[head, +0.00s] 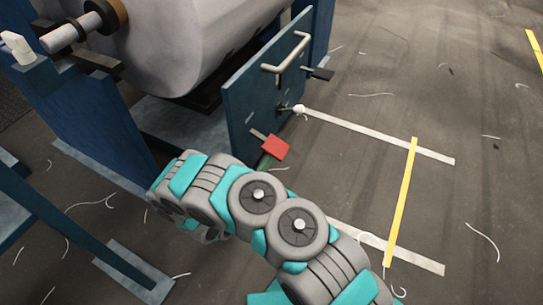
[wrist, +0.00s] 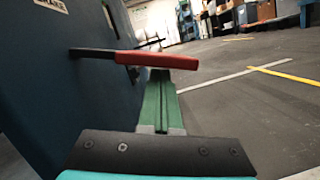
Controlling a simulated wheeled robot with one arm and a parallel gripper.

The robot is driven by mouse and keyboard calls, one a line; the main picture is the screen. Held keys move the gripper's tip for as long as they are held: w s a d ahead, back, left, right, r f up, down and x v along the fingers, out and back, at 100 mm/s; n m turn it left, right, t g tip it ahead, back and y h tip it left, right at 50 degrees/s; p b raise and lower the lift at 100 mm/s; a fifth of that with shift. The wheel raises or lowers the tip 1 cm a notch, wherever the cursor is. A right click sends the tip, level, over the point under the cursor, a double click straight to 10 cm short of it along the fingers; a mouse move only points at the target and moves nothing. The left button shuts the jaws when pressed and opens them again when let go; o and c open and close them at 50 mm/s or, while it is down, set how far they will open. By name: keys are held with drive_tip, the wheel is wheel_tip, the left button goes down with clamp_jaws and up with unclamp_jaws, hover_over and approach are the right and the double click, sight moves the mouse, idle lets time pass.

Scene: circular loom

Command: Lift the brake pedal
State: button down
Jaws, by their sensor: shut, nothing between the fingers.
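The brake pedal is a dark lever with a red pad (head: 275,147) jutting from the lower part of a blue panel (head: 250,85). In the wrist view the red pad (wrist: 157,60) crosses in front of my gripper (wrist: 159,78), its dark lever reaching left to the panel. My gripper's green fingers are shut together with nothing between them. Their tips end at or just under the pad's lower edge; I cannot tell whether they touch it. In the head view only a bit of green finger (head: 267,161) shows below the pad; my arm hides the rest.
A handle (head: 286,54), a dark lever (head: 320,73) and a small pale-tipped knob (head: 298,109) stick out from the panel. A large grey roll (head: 200,40) lies behind it. Open floor with white and yellow tape (head: 402,200) and loose threads extends to the right.

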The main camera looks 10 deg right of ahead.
sight(277, 152)
drive_tip(key=shift+s+d+r+n+t+y+p, duration=0.25)
drive_tip(key=shift+r+n, duration=0.35)
drive_tip(key=shift+n, duration=0.3)
drive_tip(key=shift+s+d+r+n+t+y+p, duration=0.15)
drive_tip(key=shift+d+r+n+p, duration=0.15)
drive_tip(key=shift+r+n, duration=0.45)
drive_tip(key=shift+d+r+n+t+y+p, duration=0.1)
drive_tip(key=shift+r+n+t+y+p, duration=0.2)
drive_tip(key=shift+n, duration=0.5)
drive_tip(key=shift+d+r+n+y, duration=0.1)
drive_tip(key=shift+r+n, duration=0.25)
drive_tip(key=shift+n, duration=0.4)
drive_tip(key=shift+s, duration=0.1)
